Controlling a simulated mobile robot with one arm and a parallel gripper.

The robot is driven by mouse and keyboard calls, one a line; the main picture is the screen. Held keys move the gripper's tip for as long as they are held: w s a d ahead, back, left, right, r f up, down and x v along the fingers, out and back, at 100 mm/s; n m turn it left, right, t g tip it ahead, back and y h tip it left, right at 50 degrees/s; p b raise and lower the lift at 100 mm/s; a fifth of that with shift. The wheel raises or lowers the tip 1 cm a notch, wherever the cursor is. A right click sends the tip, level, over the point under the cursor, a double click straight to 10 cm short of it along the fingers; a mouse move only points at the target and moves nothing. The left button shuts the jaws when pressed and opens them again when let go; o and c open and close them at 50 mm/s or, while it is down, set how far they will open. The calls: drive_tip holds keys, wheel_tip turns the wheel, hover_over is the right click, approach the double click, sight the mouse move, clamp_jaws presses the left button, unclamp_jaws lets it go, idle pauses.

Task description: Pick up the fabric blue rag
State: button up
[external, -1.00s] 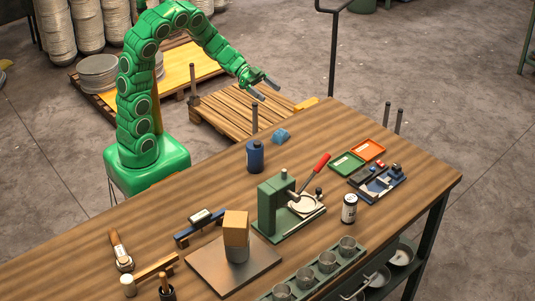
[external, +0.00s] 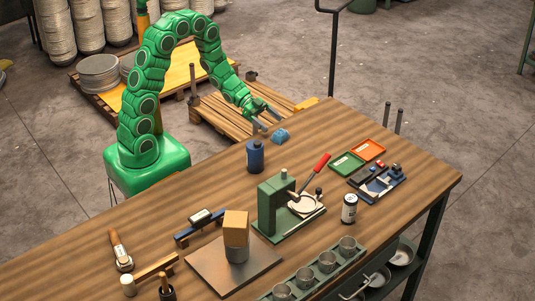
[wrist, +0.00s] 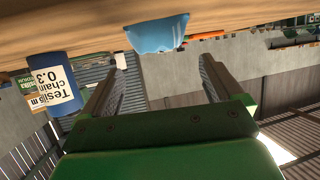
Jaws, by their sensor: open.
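The blue rag (external: 281,136) lies bunched on the wooden table near its back edge. In the wrist view the rag (wrist: 158,34) shows at the top, beyond and between the fingertips. My gripper (external: 270,122) is open and empty, just above and to the left of the rag in the external view. In the wrist view both fingers of my gripper (wrist: 160,75) are spread apart with a clear gap between them and the rag.
A blue canister (external: 255,156) stands close to the rag; it shows at left in the wrist view (wrist: 52,84). A green press (external: 275,205) with a red-handled lever stands nearer the table's middle. Green (external: 347,164) and orange (external: 368,149) trays lie to the right.

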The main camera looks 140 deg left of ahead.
sight(279, 132)
drive_tip(key=shift+f+x, duration=0.2)
drive_tip(key=shift+x, duration=1.45)
drive_tip(key=shift+f+x, duration=0.25)
drive_tip(key=shift+x, duration=1.35)
drive_tip(key=shift+s, duration=0.15)
drive_tip(key=c, duration=1)
drive_tip(key=shift+c, duration=0.2)
drive_tip(key=shift+r, duration=5.05)
